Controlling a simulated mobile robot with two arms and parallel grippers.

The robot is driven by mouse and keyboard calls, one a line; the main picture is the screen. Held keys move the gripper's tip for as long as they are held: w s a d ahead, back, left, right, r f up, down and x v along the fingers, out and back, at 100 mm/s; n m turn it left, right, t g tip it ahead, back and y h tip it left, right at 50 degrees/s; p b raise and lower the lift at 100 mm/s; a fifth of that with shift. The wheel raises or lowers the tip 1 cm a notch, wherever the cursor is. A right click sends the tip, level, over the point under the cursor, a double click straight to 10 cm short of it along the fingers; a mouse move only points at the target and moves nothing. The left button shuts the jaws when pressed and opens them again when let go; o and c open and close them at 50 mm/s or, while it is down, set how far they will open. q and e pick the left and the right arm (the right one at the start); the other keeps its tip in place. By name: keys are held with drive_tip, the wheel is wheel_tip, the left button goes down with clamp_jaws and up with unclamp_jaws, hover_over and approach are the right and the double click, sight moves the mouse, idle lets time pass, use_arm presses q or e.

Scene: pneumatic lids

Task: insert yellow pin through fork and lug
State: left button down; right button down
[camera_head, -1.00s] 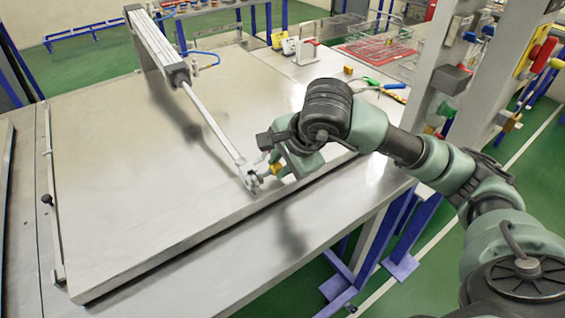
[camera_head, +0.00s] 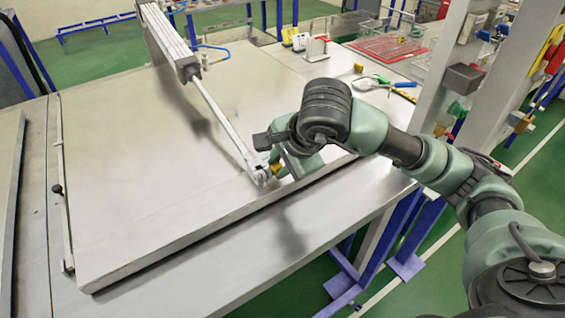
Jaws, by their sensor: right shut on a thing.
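The pneumatic cylinder (camera_head: 168,40) slopes down over the flat metal lid (camera_head: 130,150), and its thin rod (camera_head: 222,122) ends in a fork (camera_head: 258,176) at the lid's front right. The lug is not clear to see at the fork. The yellow pin (camera_head: 276,169) shows as a small yellow spot at the right side of the fork. My right gripper (camera_head: 279,170) is shut on the pin, right beside the fork. How deep the pin sits in the fork and lug is too small to tell. My left gripper is not in view.
A bench at the back right holds a small yellow block (camera_head: 358,68), a green-handled tool (camera_head: 380,79) and a red wire rack (camera_head: 390,46). A grey post (camera_head: 450,70) stands behind my right arm. The lid's left half is clear.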

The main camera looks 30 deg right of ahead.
drive_tip(key=shift+a, duration=0.25)
drive_tip(key=c, duration=1.2)
unclamp_jaws()
drive_tip(key=shift+o, duration=0.2)
drive_tip(key=b+v, duration=0.1)
drive_tip(key=v, duration=0.6)
drive_tip(key=shift+s+r, duration=0.2)
drive_tip(key=shift+r, duration=0.2)
